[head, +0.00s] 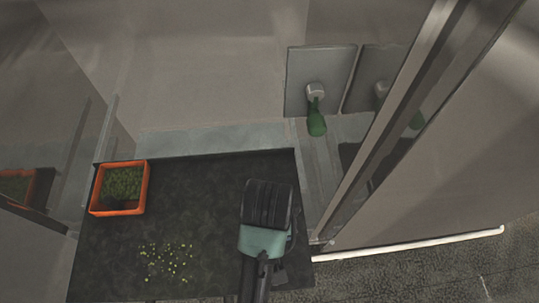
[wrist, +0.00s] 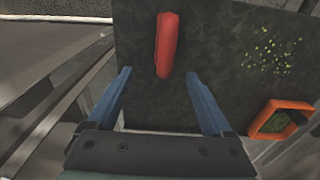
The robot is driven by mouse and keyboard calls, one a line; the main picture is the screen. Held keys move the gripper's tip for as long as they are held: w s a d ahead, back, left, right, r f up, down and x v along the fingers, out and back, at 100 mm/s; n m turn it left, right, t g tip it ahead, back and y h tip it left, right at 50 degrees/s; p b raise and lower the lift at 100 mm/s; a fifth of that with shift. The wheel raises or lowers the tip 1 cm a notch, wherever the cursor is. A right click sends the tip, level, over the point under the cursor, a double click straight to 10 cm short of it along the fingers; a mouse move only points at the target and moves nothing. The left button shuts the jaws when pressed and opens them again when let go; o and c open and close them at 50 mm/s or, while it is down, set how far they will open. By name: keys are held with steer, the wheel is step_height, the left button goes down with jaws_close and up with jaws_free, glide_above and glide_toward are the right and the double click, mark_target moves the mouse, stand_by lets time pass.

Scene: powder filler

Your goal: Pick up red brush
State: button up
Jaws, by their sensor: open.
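The red brush (wrist: 168,45) shows in the wrist view as a smooth, elongated red piece lying on the dark tabletop (wrist: 225,65). Its near end lies just ahead of and between the fingertips of my gripper (wrist: 158,74) as seen there. The gripper's two blue fingers are wide apart with nothing between them. How high the fingers are above the brush I cannot tell. In the head view, my arm's black and teal end is over the right part of the tabletop (head: 205,185). The brush does not show there, and neither do the fingertips.
An orange box (head: 146,190) with green contents stands at the table's back left. Yellow-green granules (head: 166,263) lie scattered at the front left. A green handle (head: 316,120) hangs on a wall plate at the back right. A metal frame post (head: 385,125) rises right of the table.

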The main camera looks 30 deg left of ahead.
steer(key=shift+s+r+g, duration=0.3)
steer(key=shift+s+r, duration=0.1)
steer(key=shift+r, duration=0.05)
steer(key=shift+s+f, duration=0.1)
steer(key=shift+f, duration=0.1)
step_height(320, 180, down, 7)
steer(key=shift+s+d+r, duration=0.1)
steer(key=shift+s+r, duration=0.05)
steer(key=shift+r, duration=0.05)
steer(key=shift+f+p, duration=0.75)
steer(key=shift+f, duration=2.35)
steer(key=shift+c, duration=0.3)
jaws_close()
